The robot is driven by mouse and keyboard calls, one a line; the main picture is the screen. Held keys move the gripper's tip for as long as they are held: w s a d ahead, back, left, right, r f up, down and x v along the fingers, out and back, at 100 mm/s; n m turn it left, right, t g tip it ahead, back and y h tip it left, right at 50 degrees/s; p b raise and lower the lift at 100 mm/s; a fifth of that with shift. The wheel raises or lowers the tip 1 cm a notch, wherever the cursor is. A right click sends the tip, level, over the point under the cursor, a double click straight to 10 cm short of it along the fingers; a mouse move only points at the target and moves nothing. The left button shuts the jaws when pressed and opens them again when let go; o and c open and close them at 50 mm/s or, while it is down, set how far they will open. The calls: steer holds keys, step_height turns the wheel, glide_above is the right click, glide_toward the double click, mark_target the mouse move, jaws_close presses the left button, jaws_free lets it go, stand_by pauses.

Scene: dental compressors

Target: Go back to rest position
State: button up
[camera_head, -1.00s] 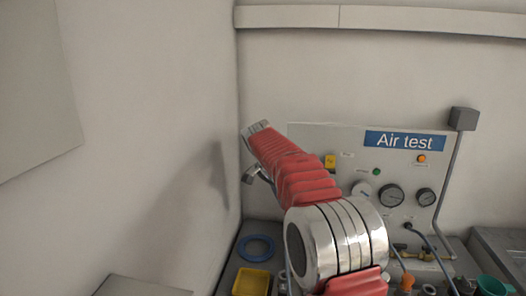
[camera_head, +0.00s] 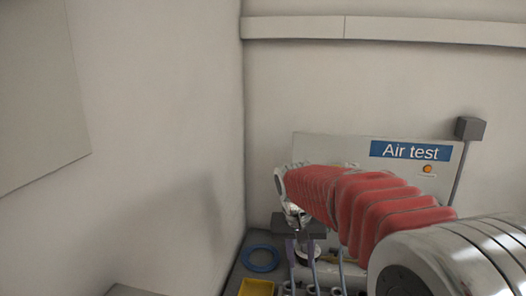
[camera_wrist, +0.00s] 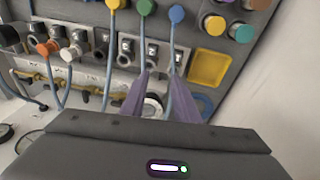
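My gripper (camera_head: 302,258) hangs below the end of my red-sleeved arm in the head view, above the left part of the bench. In the wrist view its two purple fingers (camera_wrist: 161,98) are spread apart with a gap between them. I see nothing held between them. A white round part and hoses show behind the gap, apparently on the bench. My arm is bent out in front of the air test panel (camera_head: 411,151) and hides most of its gauges.
A yellow tray (camera_head: 257,287) and a blue ring (camera_head: 261,258) lie at the bench's left, by the wall. The wrist view shows hoses with yellow, green and blue (camera_wrist: 177,14) plugs, and several fittings. A grey box (camera_head: 470,129) is at the panel's right. Space above is clear.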

steer(key=s+d+r+t, duration=0.1)
steer(key=s+d+t, duration=0.1)
steer(key=s, duration=1.1)
steer(key=s+d+r+n+t+y, duration=0.1)
steer(key=s+d+r+t, duration=0.1)
steer(key=s, duration=1.1)
steer(key=shift+d+r+n, duration=0.3)
steer(key=shift+d, duration=0.6)
steer(key=shift+o, duration=0.4)
steer(key=shift+s, duration=0.1)
